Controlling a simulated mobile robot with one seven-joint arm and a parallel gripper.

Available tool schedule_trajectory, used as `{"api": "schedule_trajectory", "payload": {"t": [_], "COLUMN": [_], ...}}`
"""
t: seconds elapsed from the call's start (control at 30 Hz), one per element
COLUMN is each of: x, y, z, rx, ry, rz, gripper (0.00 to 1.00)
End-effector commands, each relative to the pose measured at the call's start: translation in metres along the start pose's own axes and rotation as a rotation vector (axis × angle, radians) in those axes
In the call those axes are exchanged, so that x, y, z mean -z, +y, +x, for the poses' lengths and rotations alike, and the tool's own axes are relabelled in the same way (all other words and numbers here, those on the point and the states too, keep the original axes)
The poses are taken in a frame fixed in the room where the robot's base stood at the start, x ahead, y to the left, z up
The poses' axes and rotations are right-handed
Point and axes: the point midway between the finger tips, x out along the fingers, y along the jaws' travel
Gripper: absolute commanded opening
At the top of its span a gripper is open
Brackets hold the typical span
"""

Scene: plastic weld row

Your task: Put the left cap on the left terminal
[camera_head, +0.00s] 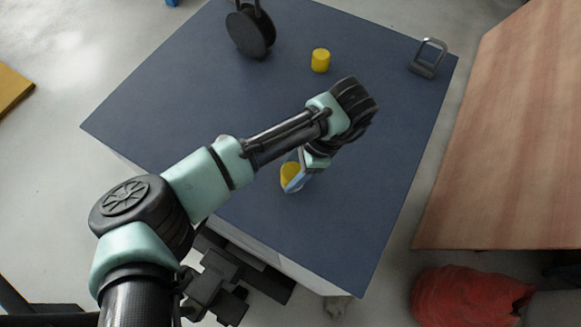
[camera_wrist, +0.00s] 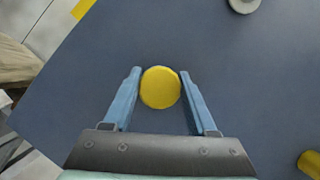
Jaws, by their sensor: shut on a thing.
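A yellow round cap (camera_head: 290,174) is between the fingers of my gripper (camera_head: 300,180) in the head view. In the wrist view the cap (camera_wrist: 160,88) shows its round top between the two blue fingertips of my gripper (camera_wrist: 160,85), which is shut on it. I cannot tell whether the cap touches the table. A second yellow cap (camera_head: 320,60) stands farther back on the table; part of it shows at the wrist view's lower right (camera_wrist: 310,163). A light grey round piece (camera_wrist: 243,4) is cut by the wrist view's top edge; I cannot tell if it is a terminal.
The dark blue table (camera_head: 385,130) has a black disc with a handle (camera_head: 250,32) at the back and a grey bracket (camera_head: 428,58) at the back right. A wooden surface (camera_head: 510,130) and a red object (camera_head: 465,296) are at right.

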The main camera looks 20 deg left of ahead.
Motion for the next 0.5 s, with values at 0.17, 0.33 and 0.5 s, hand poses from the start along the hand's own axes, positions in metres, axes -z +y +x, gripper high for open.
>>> {"api": "schedule_trajectory", "payload": {"t": [0.17,0.33,0.5], "x": [0.0013,0.0013,0.0012], "y": [0.0000,-0.0001,-0.0001], "z": [0.0022,0.0024,0.0024], "rx": [0.000,0.001,0.001], "ry": [0.001,0.000,0.000], "rz": [0.000,0.001,0.001], "gripper": [0.04,0.04,0.70]}}
